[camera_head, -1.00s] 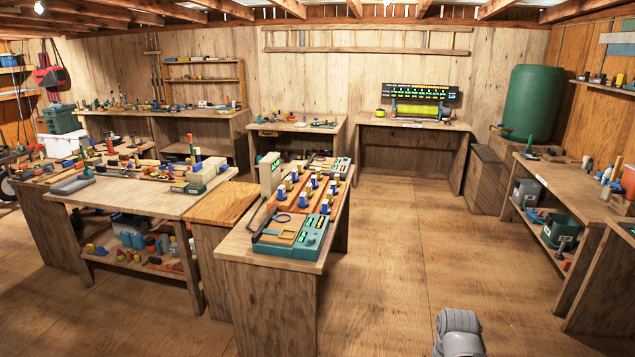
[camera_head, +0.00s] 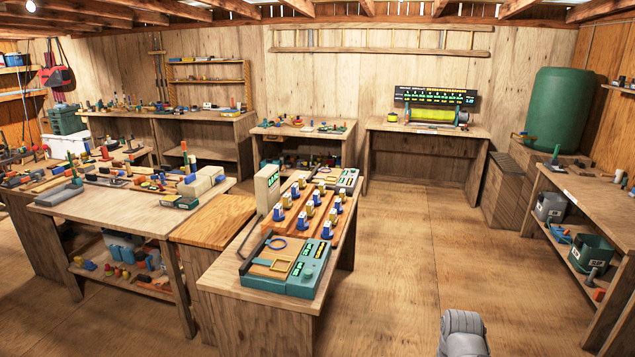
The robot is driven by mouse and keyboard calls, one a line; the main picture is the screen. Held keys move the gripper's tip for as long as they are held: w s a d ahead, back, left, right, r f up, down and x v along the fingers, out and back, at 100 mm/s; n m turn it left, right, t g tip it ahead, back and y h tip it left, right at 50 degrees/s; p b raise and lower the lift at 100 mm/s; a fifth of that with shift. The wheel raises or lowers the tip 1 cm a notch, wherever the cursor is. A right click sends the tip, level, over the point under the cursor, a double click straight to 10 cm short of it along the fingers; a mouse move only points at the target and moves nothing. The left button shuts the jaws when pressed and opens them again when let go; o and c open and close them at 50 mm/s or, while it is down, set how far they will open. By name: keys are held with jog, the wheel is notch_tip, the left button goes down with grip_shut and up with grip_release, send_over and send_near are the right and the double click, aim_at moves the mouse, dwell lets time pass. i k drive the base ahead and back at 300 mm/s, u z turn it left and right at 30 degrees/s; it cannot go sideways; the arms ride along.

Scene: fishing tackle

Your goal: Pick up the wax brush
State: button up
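I cannot pick out the wax brush for certain; the many items on the benches are too small to tell apart. A grey rounded part of my own arm shows at the bottom edge, right of centre. My gripper is not in view.
A narrow bench (camera_head: 268,308) with blue-and-white and yellow pieces and a teal device (camera_head: 285,270) stands ahead. A cluttered workbench (camera_head: 130,212) is on the left, another bench (camera_head: 590,195) on the right. A back bench (camera_head: 425,127) holds a lit display. The floor (camera_head: 400,235) between is open.

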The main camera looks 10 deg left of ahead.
aim_at(85, 157)
jog(key=i, duration=6.2)
jog(key=z, duration=0.05)
